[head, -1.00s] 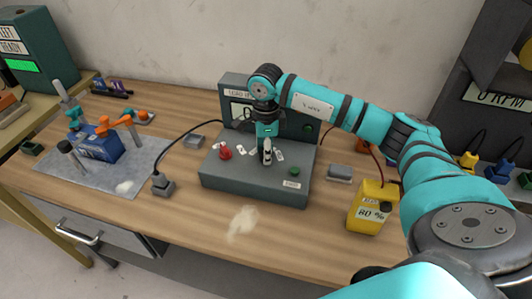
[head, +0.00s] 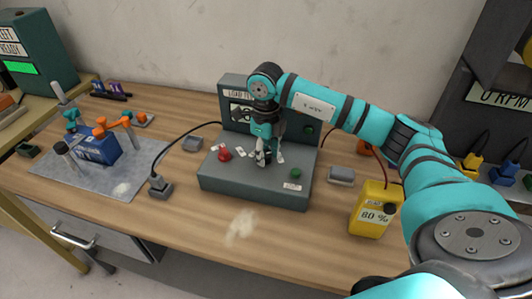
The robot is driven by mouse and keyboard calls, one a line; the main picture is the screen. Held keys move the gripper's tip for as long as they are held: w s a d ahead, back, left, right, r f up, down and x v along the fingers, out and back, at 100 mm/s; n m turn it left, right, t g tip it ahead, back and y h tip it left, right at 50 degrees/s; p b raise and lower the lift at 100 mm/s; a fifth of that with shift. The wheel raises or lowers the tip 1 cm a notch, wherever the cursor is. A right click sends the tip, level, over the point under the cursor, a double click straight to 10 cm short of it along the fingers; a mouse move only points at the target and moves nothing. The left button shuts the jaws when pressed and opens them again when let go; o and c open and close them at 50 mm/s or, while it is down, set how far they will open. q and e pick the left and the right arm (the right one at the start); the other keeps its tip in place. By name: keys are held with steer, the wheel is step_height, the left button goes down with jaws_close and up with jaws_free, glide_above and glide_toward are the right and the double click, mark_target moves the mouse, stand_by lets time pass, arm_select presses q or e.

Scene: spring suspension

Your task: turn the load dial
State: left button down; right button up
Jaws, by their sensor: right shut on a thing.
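The grey load tester box (head: 250,190) stands on the middle of the wooden table, with a display panel at its back partly hidden by my right arm. My right gripper (head: 264,160) points down at the top of the box, its fingers shut around the dial there. The dial itself is mostly hidden by the fingers. A red knob (head: 225,154) sits left of the gripper and a green button (head: 296,174) sits to the right, both on the box top. Small white labels lie around the dial. My left gripper is not in view.
A yellow container (head: 373,208) reading 80 % stands right of the box. A grey block (head: 341,174) lies beside it. A black plug block (head: 161,187) with a cable is left. A blue vise (head: 97,149) stands on a grey mat (head: 130,180).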

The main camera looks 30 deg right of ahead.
mark_target(266, 154)
steer(key=shift+r, duration=0.1)
stand_by(0.3)
steer(key=o, duration=1.1)
steer(key=shift+o, duration=0.2)
step_height(266, 154, up, 12)
